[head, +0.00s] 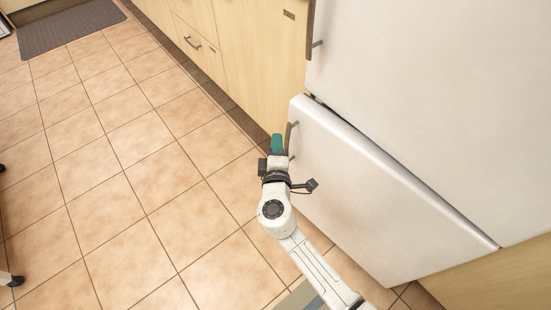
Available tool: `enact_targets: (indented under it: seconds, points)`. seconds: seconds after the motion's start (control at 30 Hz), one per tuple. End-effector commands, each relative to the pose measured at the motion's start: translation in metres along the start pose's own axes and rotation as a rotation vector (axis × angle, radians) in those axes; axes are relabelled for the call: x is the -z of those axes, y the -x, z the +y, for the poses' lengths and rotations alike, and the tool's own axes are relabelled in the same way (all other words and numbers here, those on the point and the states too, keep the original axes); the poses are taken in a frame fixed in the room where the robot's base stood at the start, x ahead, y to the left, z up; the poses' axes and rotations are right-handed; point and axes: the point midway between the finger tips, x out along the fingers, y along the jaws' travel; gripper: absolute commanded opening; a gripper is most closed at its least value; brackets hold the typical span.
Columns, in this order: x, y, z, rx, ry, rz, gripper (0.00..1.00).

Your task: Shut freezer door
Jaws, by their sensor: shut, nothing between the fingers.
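The freezer door (370,195) is the lower white door of the fridge in the head view. It stands ajar: its left edge is swung out from the body, and a dark gap shows behind its top left corner. A grey bar handle (293,127) is at its left edge. My gripper (277,137), with green fingers, is shut and empty beside the handle, on its left. I cannot tell whether it touches the handle or door. My arm hides part of the door's lower left.
The upper fridge door (440,90) with its own handle (317,44) looks closed. Wooden cabinets (255,50) stand to the left of the fridge. The tiled floor (120,190) is mostly clear. A grey mat (70,27) lies at the far left.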

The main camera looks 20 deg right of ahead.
Motion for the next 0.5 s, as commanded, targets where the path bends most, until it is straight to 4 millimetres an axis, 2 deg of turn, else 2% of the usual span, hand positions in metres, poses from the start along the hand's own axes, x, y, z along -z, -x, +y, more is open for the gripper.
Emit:
enact_targets:
  seconds: [0.03, 0.13, 0.5]
  points:
    - [-0.009, -0.005, -0.002, 0.002, 0.001, -0.006, 0.00]
    - [-0.018, -0.014, -0.002, 0.002, 0.001, -0.005, 0.00]
    - [-0.026, -0.023, -0.001, 0.002, 0.000, -0.002, 0.00]
